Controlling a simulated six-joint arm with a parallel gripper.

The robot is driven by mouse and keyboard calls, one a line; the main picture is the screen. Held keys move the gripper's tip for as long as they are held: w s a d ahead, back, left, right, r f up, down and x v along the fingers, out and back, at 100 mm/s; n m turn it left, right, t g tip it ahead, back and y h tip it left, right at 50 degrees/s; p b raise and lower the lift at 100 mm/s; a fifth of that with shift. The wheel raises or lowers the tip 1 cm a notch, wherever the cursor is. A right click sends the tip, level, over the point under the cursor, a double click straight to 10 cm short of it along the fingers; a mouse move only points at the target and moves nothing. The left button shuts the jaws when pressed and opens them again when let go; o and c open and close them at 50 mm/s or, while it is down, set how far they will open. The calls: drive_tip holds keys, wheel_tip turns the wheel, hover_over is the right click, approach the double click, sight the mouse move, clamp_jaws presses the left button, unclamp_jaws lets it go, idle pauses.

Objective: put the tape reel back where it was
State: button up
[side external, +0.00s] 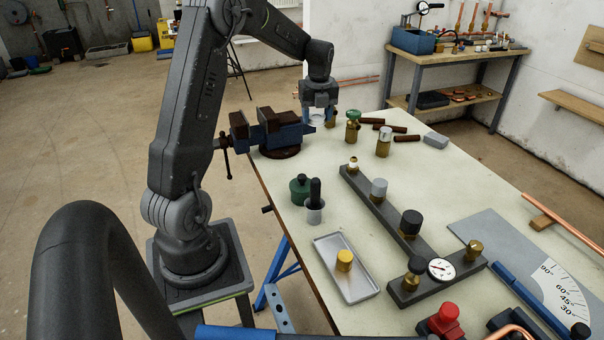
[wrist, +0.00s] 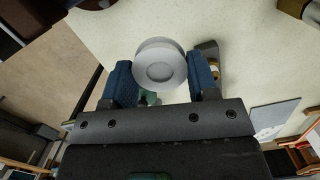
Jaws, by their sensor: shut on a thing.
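The white tape reel (wrist: 160,66) is round, with a recessed disc in its face. In the wrist view it sits between the two blue fingers of my gripper (wrist: 160,78), which is shut on it. In the side view my gripper (side external: 318,106) points down above the far left part of the bench, beside the vise. The reel (side external: 317,116) shows there as a small white shape under the gripper, partly hidden by it. I cannot tell how far above the bench top it is.
A blue and brown vise (side external: 272,133) stands close left of my gripper. A green-topped valve (side external: 353,124) and a silver-capped fitting (side external: 384,142) stand to the right. A grey tray (side external: 361,287), a dark manifold (side external: 386,220) and a green bottle (side external: 300,190) stand nearer.

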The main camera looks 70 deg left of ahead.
drive_tip(key=s+f, duration=0.3)
drive_tip(key=s, duration=1.6)
drive_tip(key=w+d+f, duration=0.1)
drive_tip(key=w+f, duration=0.1)
drive_tip(key=w, duration=0.1)
drive_tip(key=w+d+f, duration=0.2)
drive_tip(key=w, duration=0.2)
drive_tip(key=w+d+f, duration=0.1)
drive_tip(key=w+f, duration=0.1)
drive_tip(key=w, duration=0.1)
drive_tip(key=shift+w+d+f, duration=0.2)
drive_tip(key=shift+w, duration=0.1)
drive_tip(key=shift+f, duration=1.95)
drive_tip(key=shift+f, duration=0.2)
drive_tip(key=o, duration=0.7)
